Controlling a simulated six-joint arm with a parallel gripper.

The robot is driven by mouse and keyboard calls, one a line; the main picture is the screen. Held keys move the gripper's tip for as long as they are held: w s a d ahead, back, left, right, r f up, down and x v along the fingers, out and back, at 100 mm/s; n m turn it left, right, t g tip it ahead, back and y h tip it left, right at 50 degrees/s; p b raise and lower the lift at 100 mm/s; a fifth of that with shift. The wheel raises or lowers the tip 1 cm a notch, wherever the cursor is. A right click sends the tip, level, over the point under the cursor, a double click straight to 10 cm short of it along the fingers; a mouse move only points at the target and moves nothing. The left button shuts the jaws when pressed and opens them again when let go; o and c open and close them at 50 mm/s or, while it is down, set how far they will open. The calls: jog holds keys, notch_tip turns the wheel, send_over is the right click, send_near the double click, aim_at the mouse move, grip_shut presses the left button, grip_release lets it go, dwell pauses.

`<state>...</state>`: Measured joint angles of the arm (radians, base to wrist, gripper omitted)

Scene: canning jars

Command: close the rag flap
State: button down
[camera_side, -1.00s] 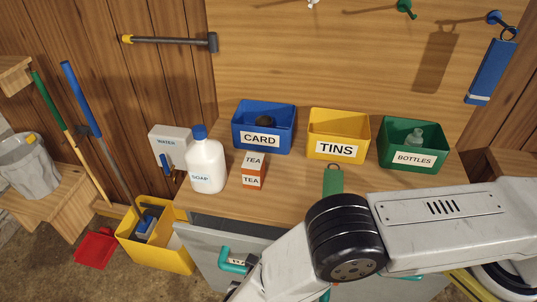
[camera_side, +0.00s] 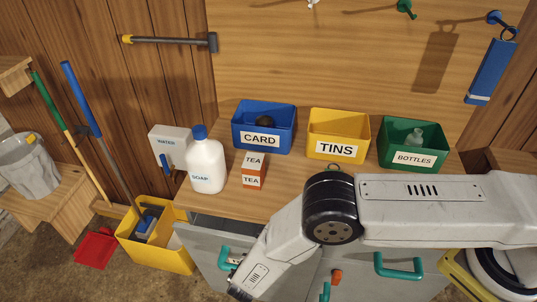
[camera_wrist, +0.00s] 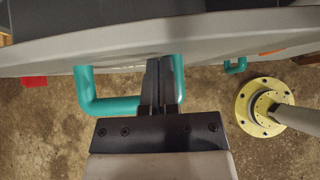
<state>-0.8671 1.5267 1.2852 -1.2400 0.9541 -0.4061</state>
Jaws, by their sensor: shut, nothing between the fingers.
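A grey flap (camera_side: 205,248) on the bench front, at the left, leans outward with a dark gap behind its top edge. No rag label is readable on it. Its teal handle (camera_side: 229,259) shows partly beside my arm. In the wrist view the flap's top edge (camera_wrist: 120,52) runs across the picture, with the teal handle (camera_wrist: 108,106) below it. My gripper (camera_wrist: 160,65) is shut and empty, its fingers overlapping the right part of that handle. I cannot tell whether they touch it. In the side view my fingers are hidden or out of frame.
A yellow bin (camera_side: 155,240) and a red dustpan (camera_side: 96,248) stand left of the flap. Another teal handle (camera_side: 398,268) and an orange piece (camera_side: 337,277) are to the right. A soap bottle (camera_side: 206,166) and tea box (camera_side: 253,171) stand on the bench.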

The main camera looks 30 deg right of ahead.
jog(key=shift+d, duration=0.1)
jog(key=w+d+r+g+y, duration=0.1)
jog(key=w+d, duration=0.5)
dwell(0.5)
jog(key=shift+a, duration=0.1)
jog(key=s+a, duration=0.3)
jog(key=a, duration=0.1)
jog(key=shift+s+f, duration=0.15)
jog(key=shift+s, duration=0.25)
jog(key=v, duration=1)
jog(key=shift+s, duration=0.1)
